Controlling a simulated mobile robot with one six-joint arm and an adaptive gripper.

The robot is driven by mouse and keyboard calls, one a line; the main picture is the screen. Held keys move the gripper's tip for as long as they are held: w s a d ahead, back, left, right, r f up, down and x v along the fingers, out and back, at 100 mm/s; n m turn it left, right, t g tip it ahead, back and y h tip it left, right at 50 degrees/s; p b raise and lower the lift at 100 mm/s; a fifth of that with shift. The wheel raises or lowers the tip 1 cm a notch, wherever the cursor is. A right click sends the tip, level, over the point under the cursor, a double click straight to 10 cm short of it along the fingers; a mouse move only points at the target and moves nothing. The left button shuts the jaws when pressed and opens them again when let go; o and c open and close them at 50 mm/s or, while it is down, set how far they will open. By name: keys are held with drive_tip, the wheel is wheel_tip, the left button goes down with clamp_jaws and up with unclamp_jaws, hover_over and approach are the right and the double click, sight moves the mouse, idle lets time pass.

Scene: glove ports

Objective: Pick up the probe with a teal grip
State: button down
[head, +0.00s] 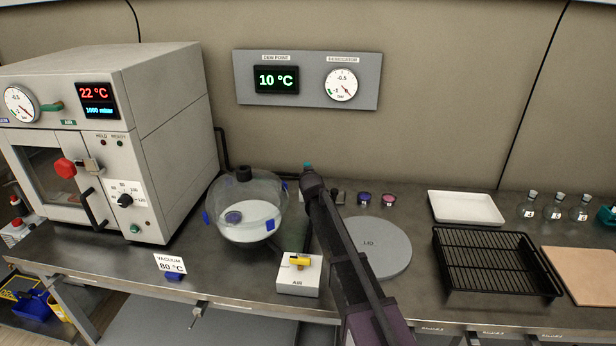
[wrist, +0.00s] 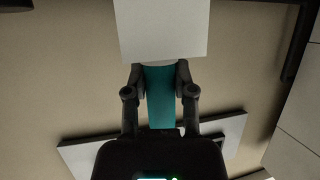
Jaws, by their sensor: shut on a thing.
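The probe's teal grip (wrist: 160,98) stands between the two dark fingers of my gripper (wrist: 160,84) in the wrist view, and the fingers are shut on it. A pale grey-white block (wrist: 163,28) sits at the far end of the teal grip and fills the top middle of that view. In the head view my gripper (head: 309,180) is above the back of the bench, right of the glass vessel. Only a small teal bit of the probe (head: 308,167) shows there; my arm hides the rest.
A glass desiccator (head: 262,190) stands left of my arm, and a vacuum oven (head: 150,150) is farther left. A yellow-handled AIR valve (head: 298,276) is in front. A round grey plate (head: 385,250), black rack (head: 490,268) and white tray (head: 465,207) are to the right.

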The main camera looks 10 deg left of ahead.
drive_tip(key=shift+r, duration=0.1)
wheel_tip(320, 180, up, 10)
drive_tip(key=p, duration=1)
